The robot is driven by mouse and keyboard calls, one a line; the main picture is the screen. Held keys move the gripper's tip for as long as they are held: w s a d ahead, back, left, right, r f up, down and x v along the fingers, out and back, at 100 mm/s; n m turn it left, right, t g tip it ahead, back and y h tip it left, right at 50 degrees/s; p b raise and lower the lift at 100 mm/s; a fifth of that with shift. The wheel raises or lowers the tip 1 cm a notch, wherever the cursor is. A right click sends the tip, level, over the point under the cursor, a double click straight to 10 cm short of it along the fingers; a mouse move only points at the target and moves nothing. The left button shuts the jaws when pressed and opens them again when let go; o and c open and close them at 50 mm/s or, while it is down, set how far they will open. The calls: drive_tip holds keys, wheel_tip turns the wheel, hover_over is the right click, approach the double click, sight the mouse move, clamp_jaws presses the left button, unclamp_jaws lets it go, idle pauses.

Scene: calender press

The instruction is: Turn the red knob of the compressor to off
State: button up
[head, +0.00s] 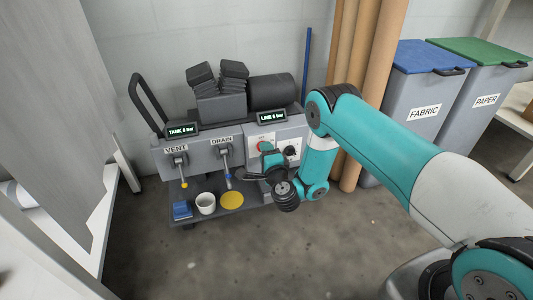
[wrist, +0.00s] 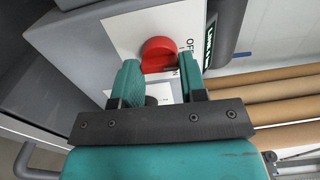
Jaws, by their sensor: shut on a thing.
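The compressor (head: 205,150) is a grey unit on a low cart, with a white panel at its right front. The red knob sits on this panel; a bit of red (head: 261,146) shows above my gripper (head: 268,158) in the head view. In the wrist view the round red knob (wrist: 157,50) lies between the two teal fingertips of my gripper (wrist: 159,62), which is shut on it. "OFF" is printed on the panel beside the knob, turned sideways in this view. The fingers partly hide the panel, and I cannot tell the knob's exact setting.
A dark knob (head: 290,151) sits to the right on the same panel. VENT (head: 179,160) and DRAIN (head: 225,152) valves are to the left. Displays read TANK 6 bar (head: 183,130) and LINE 6 bar (head: 272,116). Brown rolls (head: 370,70) stand close at the right.

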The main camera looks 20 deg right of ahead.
drive_tip(key=shift+s+f, duration=0.1)
idle(0.3)
drive_tip(key=o, duration=0.9)
drive_tip(key=shift+s+p, duration=0.1)
drive_tip(key=shift+p, duration=0.25)
drive_tip(key=shift+s+p, duration=8.55)
drive_tip(key=shift+p, duration=2.1)
